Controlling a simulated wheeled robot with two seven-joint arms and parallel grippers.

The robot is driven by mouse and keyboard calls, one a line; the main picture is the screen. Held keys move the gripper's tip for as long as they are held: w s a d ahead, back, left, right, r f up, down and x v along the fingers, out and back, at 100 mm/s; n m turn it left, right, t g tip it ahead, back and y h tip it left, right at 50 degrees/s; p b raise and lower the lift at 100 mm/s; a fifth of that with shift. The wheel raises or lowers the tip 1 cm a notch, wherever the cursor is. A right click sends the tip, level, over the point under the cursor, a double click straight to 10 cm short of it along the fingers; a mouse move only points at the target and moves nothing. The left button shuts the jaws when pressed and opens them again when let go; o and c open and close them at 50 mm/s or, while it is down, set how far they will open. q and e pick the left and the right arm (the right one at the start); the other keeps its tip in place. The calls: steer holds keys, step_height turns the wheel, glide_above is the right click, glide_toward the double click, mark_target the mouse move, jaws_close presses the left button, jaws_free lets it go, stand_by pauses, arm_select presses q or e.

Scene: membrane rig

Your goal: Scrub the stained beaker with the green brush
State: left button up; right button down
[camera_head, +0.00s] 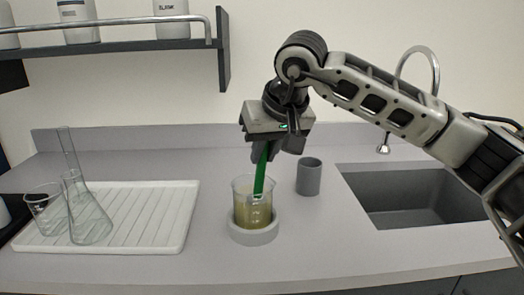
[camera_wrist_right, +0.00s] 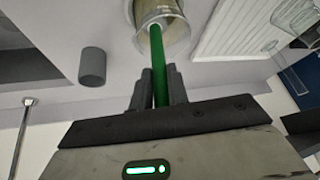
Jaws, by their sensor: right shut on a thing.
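The stained beaker (camera_head: 254,212) stands upright in a round grey holder (camera_head: 254,236) near the middle of the counter. Its lower part looks murky yellow-brown. My right gripper (camera_head: 268,153) is above the beaker, shut on the green brush (camera_head: 261,175). The brush slants down, and its lower end is inside the beaker. The brush head is hard to make out through the stained glass. In the right wrist view the green handle (camera_wrist_right: 158,65) runs from between the fingers into the beaker (camera_wrist_right: 158,22). My left gripper is not in view.
A grey cup (camera_head: 309,177) stands right of the beaker. A sink (camera_head: 400,218) with a tap (camera_head: 434,75) is farther right. A white draining tray (camera_head: 160,215) at left holds an empty beaker (camera_head: 46,210), a flask (camera_head: 88,220) and a tall cylinder. A shelf (camera_head: 130,46) hangs above.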

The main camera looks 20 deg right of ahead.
steer(key=shift+w+d, duration=0.1)
steer(key=shift+d, duration=0.5)
steer(key=shift+r, duration=0.1)
steer(key=shift+r+p, duration=1.65)
steer(key=shift+r, duration=0.35)
step_height(320, 180, down, 4)
steer(key=b, duration=0.3)
steer(key=shift+f, duration=0.1)
steer(key=shift+a, duration=0.15)
steer(key=shift+a, duration=0.8)
